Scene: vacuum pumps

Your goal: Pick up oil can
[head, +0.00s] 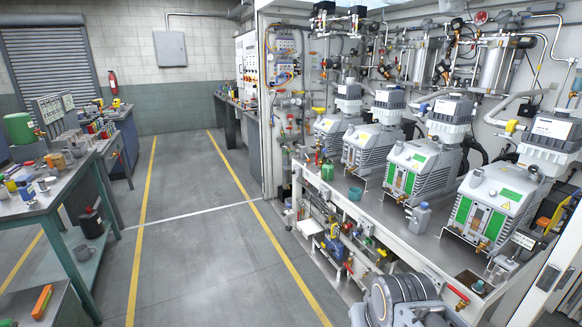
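A small green can (327,171) with a thin red spout stands upright on the pump bench, in front of the leftmost pump; it looks like the oil can. A grey plastic bottle (420,218) stands on the same bench, between the two nearer pumps. A dark jug-like can (91,222) sits on the lower shelf of the left workbench; I cannot tell what it holds. Grey rounded parts at the bottom edge look like my arm. The fingers of my gripper do not show.
Several vacuum pumps (422,168) line the grey bench (385,222). A green cup (355,193) stands near the green can. Valves and pipes hang below the bench front. A cluttered workbench (35,210) is at left. The aisle floor (195,215) is clear.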

